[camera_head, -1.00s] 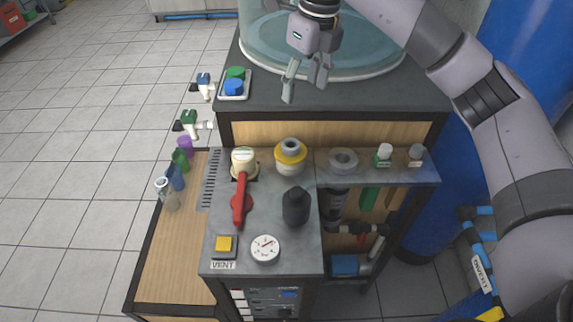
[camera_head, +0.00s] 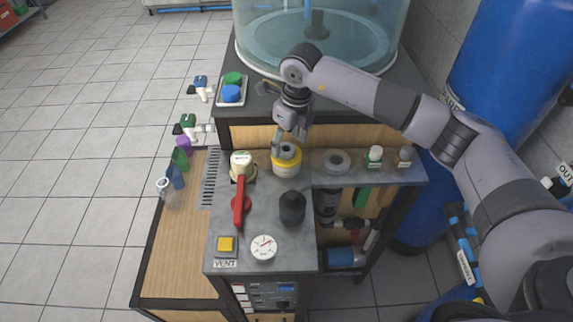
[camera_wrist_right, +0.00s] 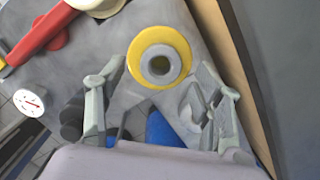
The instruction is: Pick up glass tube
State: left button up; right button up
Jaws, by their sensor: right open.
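A clear, glass-like tube (camera_head: 165,193) is at the left edge of the wooden side shelf, in a row with blue, green and purple pieces. A white fitting with a yellow collar and a grey hollow centre (camera_head: 286,161) stands on the grey panel. My right gripper (camera_head: 289,142) is open just above and behind this fitting. In the right wrist view, its open fingers (camera_wrist_right: 160,88) lie on either side of the yellow-collared fitting (camera_wrist_right: 158,65), with nothing held. Whether they touch it I cannot tell. My left gripper is not in view.
A red-handled valve (camera_head: 239,201), a black knob (camera_head: 292,207) and a gauge (camera_head: 263,248) are close by on the panel. A grey ring (camera_head: 337,161) sits to the right. The large clear tank (camera_head: 315,40) stands behind. Open floor lies left.

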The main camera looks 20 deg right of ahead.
jog(key=shift+w+f, duration=0.15)
jog(key=shift+f, duration=0.75)
jog(key=c, duration=0.9)
jog(key=shift+c, duration=0.2)
jog(key=shift+r, duration=0.1)
notch_tip(320, 180, up, 28)
jog(key=b, duration=0.5)
